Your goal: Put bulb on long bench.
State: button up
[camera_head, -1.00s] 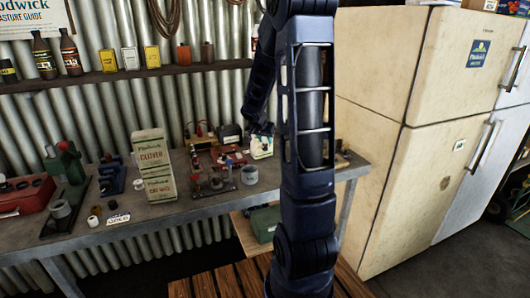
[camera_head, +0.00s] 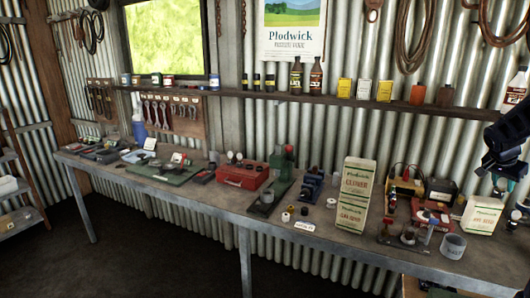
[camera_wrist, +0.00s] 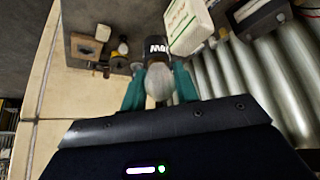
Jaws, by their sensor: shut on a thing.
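In the wrist view, my gripper (camera_wrist: 158,90) has its teal fingers closed on the bulb (camera_wrist: 160,80), a pale, rounded thing. Its far end is hard to make out against a black labelled object (camera_wrist: 156,47) behind it. In the head view, part of my gripper (camera_head: 500,187) shows at the right edge, above the cluttered right end of the long bench. The bulb is not clear there. The long bench (camera_head: 222,204) is a grey-topped workbench running along the corrugated wall.
Bare top shows along the front edge left of centre. A shelf (camera_head: 330,101) runs above.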

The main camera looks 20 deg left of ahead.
notch_tip(320, 180, up, 8)
jog(key=shift+f, duration=0.1)
jog(key=w+a+r+n+t+y, duration=0.1)
jog(key=w+a+n+y, duration=0.15)
jog(key=w+a, duration=0.8)
jog(key=w+a+r+n+t+y, duration=0.15)
jog(key=w+a+n, duration=0.25)
jog(key=a, duration=1.3)
jog(key=w+a+n+y, duration=0.2)
jog(key=a+n, duration=0.2)
jog(key=a, duration=1.8)
jog(key=n+g+y, duration=0.4)
jog(key=n, duration=0.7)
send_over(230, 202)
notch_tip(230, 202, down, 33)
jog(key=shift+w+a+f, duration=0.1)
jog(key=shift+f, duration=0.1)
jog(key=shift+f, duration=0.15)
